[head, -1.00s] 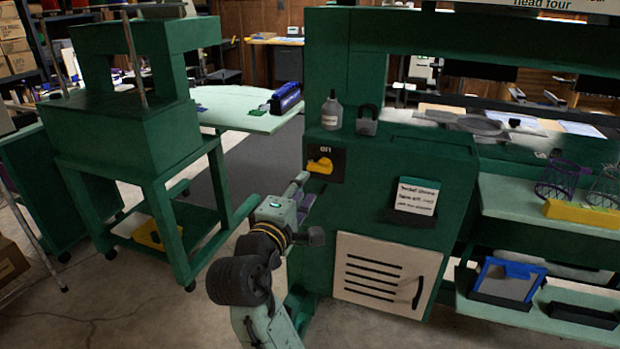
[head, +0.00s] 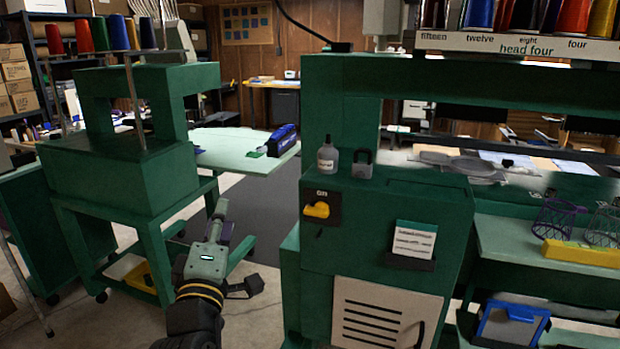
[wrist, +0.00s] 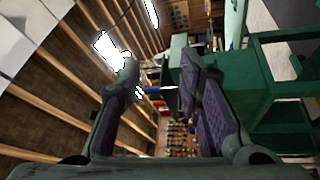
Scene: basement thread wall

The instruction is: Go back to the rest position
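My gripper (head: 221,212) points up and away in the head view, in the gap between the left green machine and the large green cabinet. It is in free air and apart from the cabinet. In the wrist view, the two fingers of my gripper (wrist: 160,72) stand apart with nothing between them. The yellow rotary knob (head: 316,210) sits on a black plate on the cabinet front, under an "ON" mark, to the right of my gripper and not touched by it.
A green machine on a wheeled stand (head: 120,170) is at left. A pale table (head: 235,150) lies behind my gripper. Open floor shows between stand and cabinet.

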